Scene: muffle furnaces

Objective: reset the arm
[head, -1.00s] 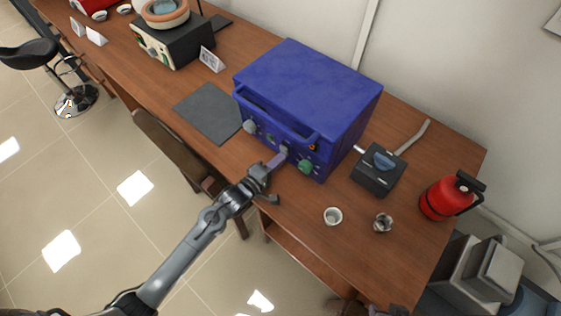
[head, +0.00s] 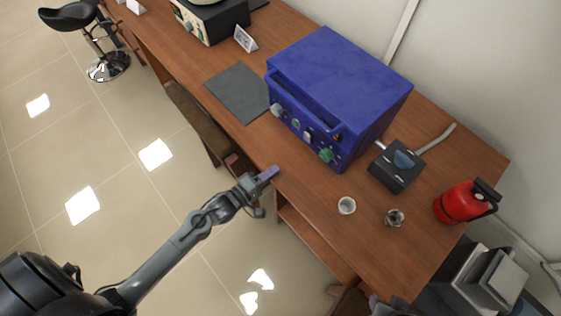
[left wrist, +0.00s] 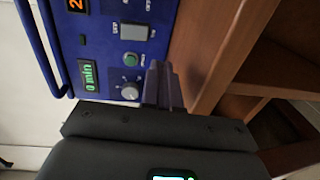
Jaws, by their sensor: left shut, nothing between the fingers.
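My left gripper (head: 270,173) is shut and empty, at the front edge of the wooden table, in front of the blue muffle furnace (head: 340,80) and apart from it. In the left wrist view the shut fingers (left wrist: 162,85) show beside the furnace's front panel (left wrist: 112,50), with its knob, green button, switch and lit displays. The furnace has a blue handle bar (head: 299,109) across its front, and its front looks shut. My right gripper is not in view.
A chair (head: 198,122) stands at the front edge. Open floor lies left.

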